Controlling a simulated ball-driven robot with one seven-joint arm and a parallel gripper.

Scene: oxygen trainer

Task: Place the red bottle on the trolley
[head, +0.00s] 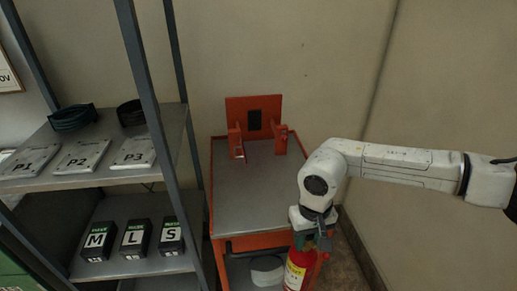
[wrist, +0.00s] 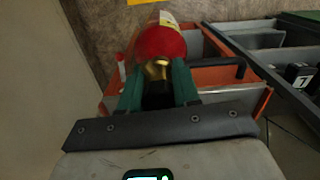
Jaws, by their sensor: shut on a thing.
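The red bottle (head: 297,272) hangs upright under my gripper (head: 311,236) in the head view, at the right front corner of the trolley. A yellow label shows on the bottle, and its lower end is cut off by the picture edge. In the wrist view the red bottle (wrist: 161,42) lies beyond my gripper (wrist: 158,82), whose green fingers are shut around its neck by the brass valve. The trolley (head: 245,192) has a grey top, an orange frame and an orange upright bracket at the back. Its orange frame also shows in the wrist view (wrist: 210,75).
A round grey object (head: 267,270) sits on the trolley's lower level. The trolley's top is mostly bare. A wall is close behind and right.

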